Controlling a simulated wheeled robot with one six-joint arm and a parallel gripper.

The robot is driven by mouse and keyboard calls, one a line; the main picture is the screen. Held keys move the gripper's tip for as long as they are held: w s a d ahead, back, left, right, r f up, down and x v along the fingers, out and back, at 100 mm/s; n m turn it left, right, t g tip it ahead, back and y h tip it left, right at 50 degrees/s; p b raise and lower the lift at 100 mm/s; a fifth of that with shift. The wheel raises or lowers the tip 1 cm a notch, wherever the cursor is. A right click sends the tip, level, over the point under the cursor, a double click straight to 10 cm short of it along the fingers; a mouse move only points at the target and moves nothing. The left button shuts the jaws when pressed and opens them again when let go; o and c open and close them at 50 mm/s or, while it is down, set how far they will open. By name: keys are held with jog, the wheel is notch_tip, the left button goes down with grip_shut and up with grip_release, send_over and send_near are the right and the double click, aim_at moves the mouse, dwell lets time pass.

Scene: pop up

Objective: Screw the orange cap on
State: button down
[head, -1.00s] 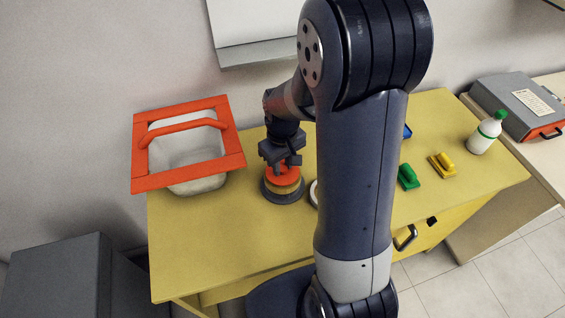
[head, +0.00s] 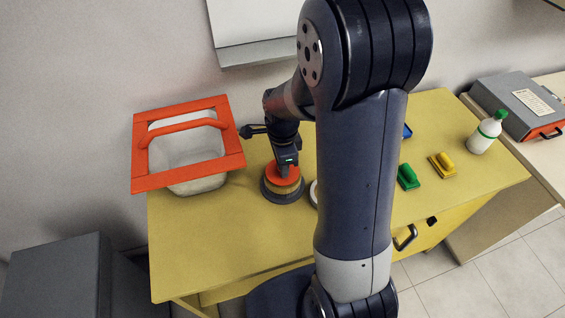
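An orange-rimmed clear bin (head: 188,188) stands left on the yellow table (head: 215,235). Right of my arm are a green-handled block (head: 408,177), a yellow one (head: 442,165) and a white bottle with green cap (head: 485,134). A white round thing is partly hidden beside my arm. The table's front left is clear.

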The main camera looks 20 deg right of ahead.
jog(key=m, duration=0.6)
jog(key=c, duration=1.6)
grip_release()
jog(key=shift+m, duration=0.6)
jog(key=o, duration=0.5)
notch_tip(320, 180, up, 11)
jog(key=shift+f, duration=0.1)
